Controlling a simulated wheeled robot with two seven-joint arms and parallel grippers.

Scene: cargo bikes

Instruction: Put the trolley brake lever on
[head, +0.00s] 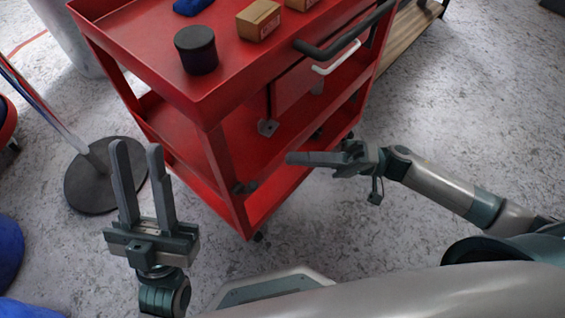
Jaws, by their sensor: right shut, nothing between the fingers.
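The red trolley (215,150) stands in front of me, with a black push handle (345,38) along its near right side. A white bent bar (336,58) sits just below that handle; it looks like the brake lever, but I cannot tell its setting. My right gripper (290,158) is shut and empty, in front of the trolley's lower part, below the white bar and apart from it. My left gripper (135,150) is open and empty, its fingers pointing up, left of the trolley's near corner.
A black cup-like container (196,50), cardboard boxes (258,20) and a blue item (192,5) are on the trolley's top tray. A stand with a round black base (90,195) is behind my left gripper.

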